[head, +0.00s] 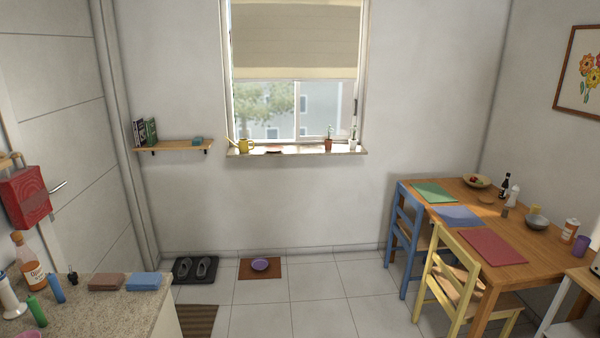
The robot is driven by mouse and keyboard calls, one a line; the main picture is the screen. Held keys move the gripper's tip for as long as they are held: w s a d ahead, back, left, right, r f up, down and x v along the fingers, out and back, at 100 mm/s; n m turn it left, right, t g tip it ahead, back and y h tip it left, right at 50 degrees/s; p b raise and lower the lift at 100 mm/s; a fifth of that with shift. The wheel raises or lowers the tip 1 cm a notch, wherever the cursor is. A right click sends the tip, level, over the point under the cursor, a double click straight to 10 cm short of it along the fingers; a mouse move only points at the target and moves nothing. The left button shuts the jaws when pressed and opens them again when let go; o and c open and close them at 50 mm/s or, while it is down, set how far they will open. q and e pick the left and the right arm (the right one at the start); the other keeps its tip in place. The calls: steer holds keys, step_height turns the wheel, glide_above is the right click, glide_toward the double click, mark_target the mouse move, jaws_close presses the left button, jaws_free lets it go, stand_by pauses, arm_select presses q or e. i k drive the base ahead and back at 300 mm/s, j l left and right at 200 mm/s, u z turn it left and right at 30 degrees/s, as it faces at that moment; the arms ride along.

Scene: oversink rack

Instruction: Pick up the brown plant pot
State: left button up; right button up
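A small brown plant pot (328,145) with a plant in it stands upright on the windowsill (240,155), toward the sill's right end. A white pot (353,146) with a plant stands just to its right, a little apart. Neither of my grippers is in the head view. The brown pot is far across the room and small in the picture, so its details are hard to tell.
A yellow watering can (245,145) stands at the sill's left. A wall shelf (180,145) is left of the window. The dining table (480,219) with chairs fills the right; a counter (125,305) is front left. Tiled floor (320,290) between is mostly free.

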mark_target(328, 141)
steer(key=i+z, duration=0.3)
steer(key=i, duration=2.35)
steer(key=l, duration=0.1)
